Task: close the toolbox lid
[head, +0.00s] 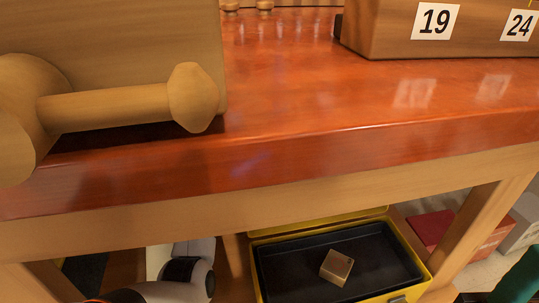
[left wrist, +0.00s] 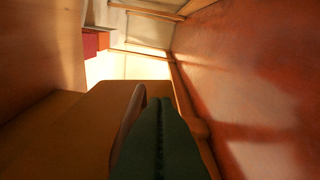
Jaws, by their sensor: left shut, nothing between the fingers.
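The yellow toolbox (head: 424,268) stands under the workbench in the head view. It is open, and its black inside shows, with a small tan block (head: 336,267) in it. A yellow strip (head: 320,222) along its back edge may be part of the lid; the bench front hides anything higher. A grey latch (head: 398,299) shows at the front edge. My left arm reaches in from the lower left, left of the toolbox; its gripper cannot be made out there. In the left wrist view my left gripper (left wrist: 157,103) has its dark green fingers together, empty. My right gripper is not in view.
The red-brown bench top (head: 290,90) and its front rail overhang the toolbox. A wooden vise (head: 110,105) is at left, and a box labelled 19 and 24 (head: 400,45) stands at the back. A bench leg (head: 480,235) and red box (head: 432,228) are right of the toolbox.

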